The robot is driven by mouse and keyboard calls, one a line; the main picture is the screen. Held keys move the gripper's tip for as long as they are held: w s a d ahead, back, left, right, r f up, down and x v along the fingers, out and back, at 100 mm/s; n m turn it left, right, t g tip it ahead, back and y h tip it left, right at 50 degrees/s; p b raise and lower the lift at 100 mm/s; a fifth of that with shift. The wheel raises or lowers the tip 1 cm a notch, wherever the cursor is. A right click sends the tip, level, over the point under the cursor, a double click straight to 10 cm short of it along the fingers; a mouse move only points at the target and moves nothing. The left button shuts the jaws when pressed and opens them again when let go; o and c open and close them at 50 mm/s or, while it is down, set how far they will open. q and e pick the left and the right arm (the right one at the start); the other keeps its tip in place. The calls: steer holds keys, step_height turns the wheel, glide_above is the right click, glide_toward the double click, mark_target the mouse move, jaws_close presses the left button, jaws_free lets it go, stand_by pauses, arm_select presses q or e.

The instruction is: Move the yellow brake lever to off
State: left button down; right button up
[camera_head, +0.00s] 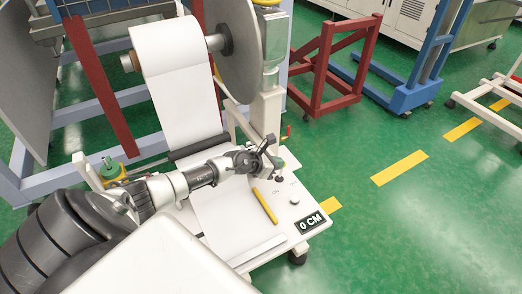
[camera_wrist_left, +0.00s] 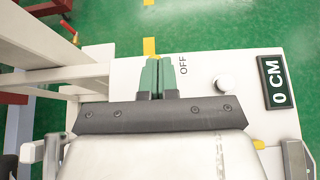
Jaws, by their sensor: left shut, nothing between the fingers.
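The yellow brake lever (camera_head: 265,206) stands out from the white machine plate (camera_head: 291,231), left of a small white knob. In the left wrist view, only a small yellow piece, likely its end (camera_wrist_left: 258,144), shows beside my gripper body, which hides the rest. My left gripper (camera_head: 277,157) is over the plate's far part, beyond the lever and apart from it. In the left wrist view its green fingers (camera_wrist_left: 158,76) are together and empty, beside the "OFF" lettering (camera_wrist_left: 183,64). My right gripper is not in view.
A white knob (camera_head: 295,202) and a "0 CM" display (camera_head: 311,222) sit on the plate. A white film roll (camera_head: 168,45) and a white post (camera_head: 266,112) rise behind my left arm. Green floor is open to the right; a red frame (camera_head: 330,75) stands farther back.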

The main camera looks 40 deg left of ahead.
arm_select(q)
steer(key=shift+w+d+r, duration=0.1)
steer(key=shift+w+d, duration=0.3)
steer(key=shift+w, duration=0.35)
steer(key=shift+w+d, duration=0.35)
steer(key=shift+w, duration=0.5)
steer(key=shift+r, duration=0.1)
